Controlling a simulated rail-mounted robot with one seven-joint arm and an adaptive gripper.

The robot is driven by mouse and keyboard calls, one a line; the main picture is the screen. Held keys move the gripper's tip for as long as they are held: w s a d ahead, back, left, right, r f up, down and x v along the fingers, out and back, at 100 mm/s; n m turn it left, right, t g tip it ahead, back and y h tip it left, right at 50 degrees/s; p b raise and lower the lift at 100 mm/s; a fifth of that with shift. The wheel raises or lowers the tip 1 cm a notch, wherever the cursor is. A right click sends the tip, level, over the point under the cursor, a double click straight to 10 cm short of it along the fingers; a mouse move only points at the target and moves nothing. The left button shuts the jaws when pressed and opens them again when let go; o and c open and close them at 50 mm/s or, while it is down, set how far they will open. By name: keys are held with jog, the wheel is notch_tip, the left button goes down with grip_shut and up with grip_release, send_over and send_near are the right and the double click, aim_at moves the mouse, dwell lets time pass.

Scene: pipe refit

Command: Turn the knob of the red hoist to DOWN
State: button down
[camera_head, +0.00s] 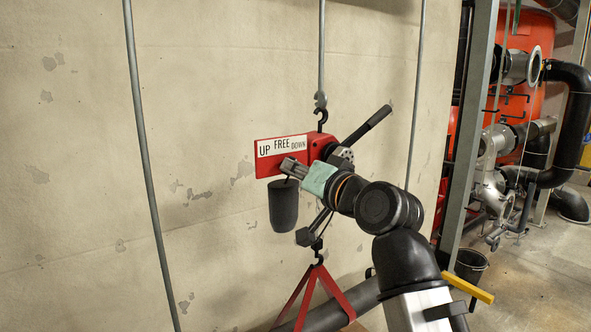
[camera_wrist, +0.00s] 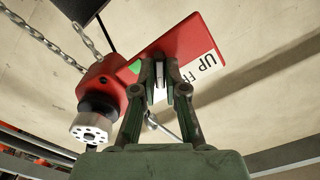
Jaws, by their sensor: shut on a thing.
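The red hoist (camera_head: 323,143) hangs from a hook against the wall. Its red plate (camera_head: 262,166) has a white label reading UP, FREE and DOWN from left to right. My gripper (camera_head: 290,167) is at the front of this plate, just below the label. In the wrist view, the fingers of my gripper (camera_wrist: 160,84) are closed on a narrow pale piece, apparently the knob (camera_wrist: 159,72). The fingers mostly hide the knob, and I cannot tell which word it points at. The hoist's red body (camera_wrist: 104,75) and silver round hub show left of my fingers.
A dark cylinder (camera_head: 283,206) hangs just below my gripper. A black lever (camera_head: 367,124) sticks out up and right from the hoist. Red slings (camera_head: 334,293) hold a dark pipe below. Chains (camera_wrist: 48,42) run at upper left in the wrist view. Pipework stands at the right.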

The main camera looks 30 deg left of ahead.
jog(key=c, duration=1.2)
grip_release()
jog(key=v, duration=1.2)
